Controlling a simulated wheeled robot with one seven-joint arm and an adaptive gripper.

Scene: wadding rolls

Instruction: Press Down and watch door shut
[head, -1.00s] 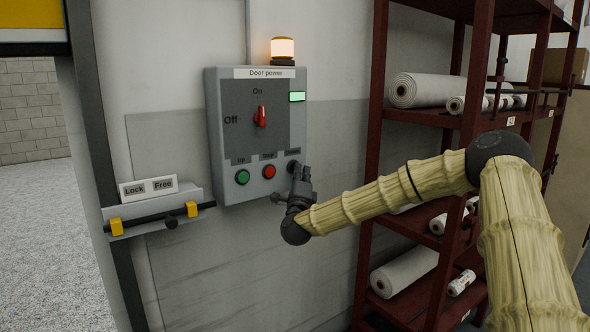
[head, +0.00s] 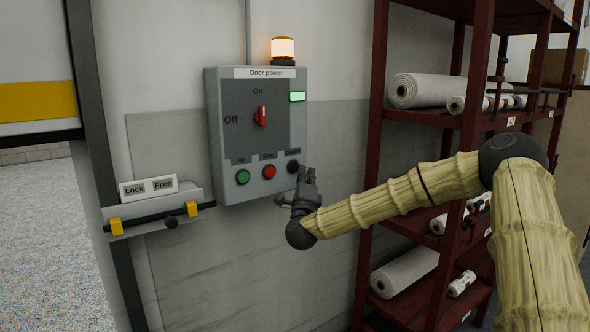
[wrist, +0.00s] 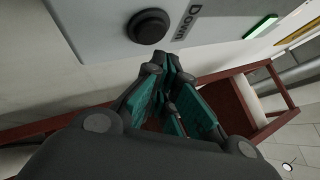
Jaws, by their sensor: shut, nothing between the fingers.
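The grey door power box (head: 222,150) is on the wall, its red switch (head: 261,116) upright towards On and its green indicator (head: 297,97) lit. The dark Down button (head: 292,167) is at its lower right, beside a red and a green button. In the wrist view the Down button (wrist: 149,27) shows whole, with the fingers below and apart from it. My gripper (head: 309,174) is shut and empty, just right of and below the button. The door (head: 38,100), grey with a yellow band, hangs partway down the opening at left.
An orange lamp (head: 283,48) glows above the box. A lock bar (head: 160,216) with yellow brackets is on the wall at left. A dark red shelf rack (head: 468,120) with white rolls stands close at right. The floor under the door (head: 50,240) looks clear.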

